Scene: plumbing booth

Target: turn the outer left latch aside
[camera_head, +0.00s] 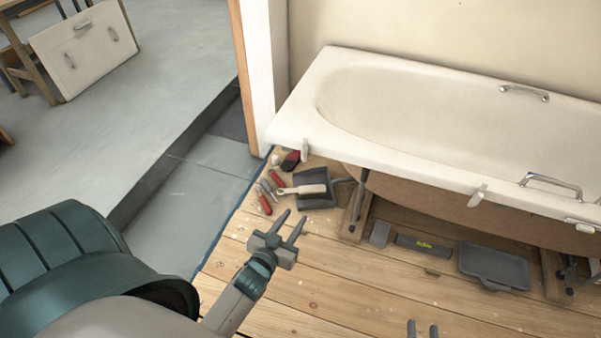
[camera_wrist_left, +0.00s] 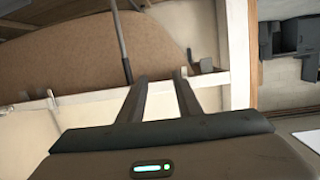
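The outer left latch (camera_head: 305,150) is a small pale tab hanging down at the left end of the white bathtub's (camera_head: 390,157) front rim. A second latch (camera_head: 478,194) sits further right along the rim. My left gripper (camera_head: 287,219) is open and empty, in front of and below the left latch, apart from it.
A dustpan with a brush (camera_head: 316,188) and red-handled tools (camera_head: 265,203) lie on the wooden floor below the tub's left end. Grey trays (camera_head: 494,266) lie under the tub. A white panel (camera_head: 86,48) leans at the upper left. A wall post stands left of the tub.

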